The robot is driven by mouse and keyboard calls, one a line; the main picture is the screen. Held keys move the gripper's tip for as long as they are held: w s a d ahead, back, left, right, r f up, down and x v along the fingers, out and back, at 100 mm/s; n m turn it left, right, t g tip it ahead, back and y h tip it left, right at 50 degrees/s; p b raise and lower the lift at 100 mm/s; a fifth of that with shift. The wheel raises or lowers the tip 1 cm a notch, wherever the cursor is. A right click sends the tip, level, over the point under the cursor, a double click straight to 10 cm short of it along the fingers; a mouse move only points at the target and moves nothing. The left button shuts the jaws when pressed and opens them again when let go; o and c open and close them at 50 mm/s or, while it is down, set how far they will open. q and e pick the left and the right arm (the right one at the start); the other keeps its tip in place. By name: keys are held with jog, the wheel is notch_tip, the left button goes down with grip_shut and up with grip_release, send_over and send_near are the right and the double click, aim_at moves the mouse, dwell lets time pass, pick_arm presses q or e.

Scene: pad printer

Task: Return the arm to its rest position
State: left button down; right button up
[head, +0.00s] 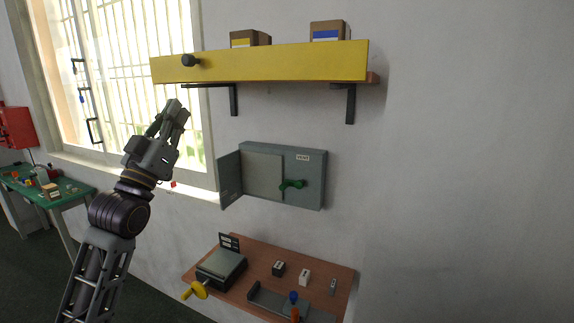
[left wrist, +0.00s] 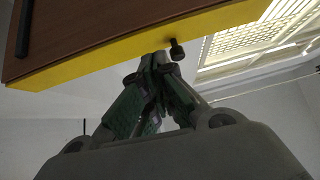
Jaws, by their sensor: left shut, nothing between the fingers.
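My left gripper (head: 176,112) is raised in front of the window, left of the grey wall cabinet and just below the left end of the yellow-fronted shelf. Its fingers point up and are shut with nothing between them. In the left wrist view, the closed fingertips (left wrist: 160,58) appear next to the yellow shelf front (left wrist: 120,48) and its dark knob (left wrist: 177,50); I cannot tell whether they touch. My right gripper is in neither view.
The shelf (head: 275,62) carries two boxes (head: 328,31). The grey cabinet (head: 305,170) has its left door (head: 230,178) swung open. Below is a brown bench (head: 255,258) with a yellow-handled device (head: 222,267) and small blocks. A green table (head: 68,188) stands far left.

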pick_arm(q)
jog(key=s+d+f+n+g+y, duration=0.1)
jog(key=d+f+g+y, duration=0.3)
jog(key=f, duration=1.5)
jog(key=a+f+n+g+y, duration=0.15)
jog(key=f+g, duration=0.55)
jog(key=f, duration=1.3)
jog(key=s+f+g+y, duration=0.3)
jog(key=s+f+g, duration=0.8)
jog(key=s+f, duration=1.35)
jog(key=s+f+m, duration=0.1)
jog(key=s+f, duration=0.1)
jog(key=f, duration=1.3)
jog(key=s+f, duration=0.2)
jog(key=f, duration=1.4)
jog(key=s+a+f+g, duration=0.1)
jog(key=s+f, duration=0.9)
jog(key=s, duration=0.1)
jog(key=s+a+f+g, duration=0.1)
jog(key=s+a+f, duration=0.1)
jog(key=s+f, duration=0.8)
jog(key=shift+s+a, duration=0.3)
jog(key=shift+s, duration=0.25)
jog(key=shift+f+y, duration=0.1)
jog(key=shift+y, duration=0.15)
